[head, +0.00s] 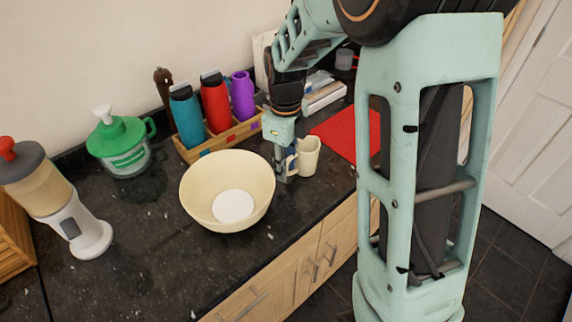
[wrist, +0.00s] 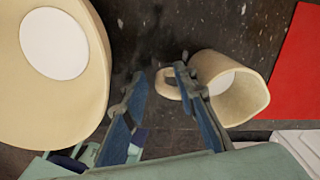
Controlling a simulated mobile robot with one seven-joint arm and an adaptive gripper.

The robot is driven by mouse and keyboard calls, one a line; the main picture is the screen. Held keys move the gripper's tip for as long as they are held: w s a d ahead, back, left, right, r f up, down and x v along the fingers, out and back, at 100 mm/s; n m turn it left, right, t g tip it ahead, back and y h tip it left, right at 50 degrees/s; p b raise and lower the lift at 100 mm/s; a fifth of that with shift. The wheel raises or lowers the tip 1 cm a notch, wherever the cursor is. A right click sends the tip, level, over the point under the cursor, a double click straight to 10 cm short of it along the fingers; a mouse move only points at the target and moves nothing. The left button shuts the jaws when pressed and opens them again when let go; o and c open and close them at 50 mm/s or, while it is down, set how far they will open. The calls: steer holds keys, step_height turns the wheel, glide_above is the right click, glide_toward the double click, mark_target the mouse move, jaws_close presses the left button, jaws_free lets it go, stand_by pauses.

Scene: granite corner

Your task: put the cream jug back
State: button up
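The cream jug (head: 307,155) stands on the dark granite counter, just right of my gripper (head: 285,176) in the head view. In the wrist view, the jug (wrist: 232,88) shows its open mouth at the right, with its handle toward my gripper (wrist: 160,74). My gripper points down with its two fingers apart and nothing clearly held between them. The right finger overlaps the gap between the handle and the jug's body; I cannot tell whether it touches either.
A large cream bowl (head: 228,167) with a white disc inside stands close left of my gripper. A red mat (head: 350,130) lies right of the jug. A wooden rack (head: 217,140) of coloured bottles is behind. A green-lidded jar (head: 120,142) and a dispenser (head: 58,205) stand left.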

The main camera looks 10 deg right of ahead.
step_height(320, 180, up, 12)
steer(key=shift+r, duration=0.15)
stand_by(0.4)
